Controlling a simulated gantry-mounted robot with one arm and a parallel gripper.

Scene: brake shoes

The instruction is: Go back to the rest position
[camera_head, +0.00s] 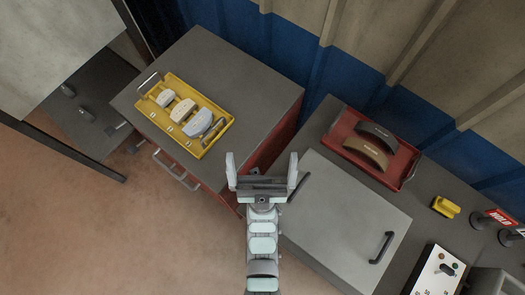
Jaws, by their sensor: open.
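My gripper (262,178) is in the middle of the head view, at the end of my arm reaching up from the bottom edge. Its two fingers are spread wide apart with nothing between them. It appears over the gap between the left cabinet (255,80) and the right bench (440,183). A yellow tray (153,92) on the left cabinet holds several light grey brake shoes (182,110). A red tray (407,160) on the right bench holds a dark brake shoe (376,133) and a brown one (365,153).
A grey lidded box (335,215) with black handles lies right of my gripper. Beyond it are a yellow block (446,207), a red HOLD sign (498,217) and a white control panel (436,272). A corrugated wall (350,65) stands behind. Open floor (110,235) shows at lower left.

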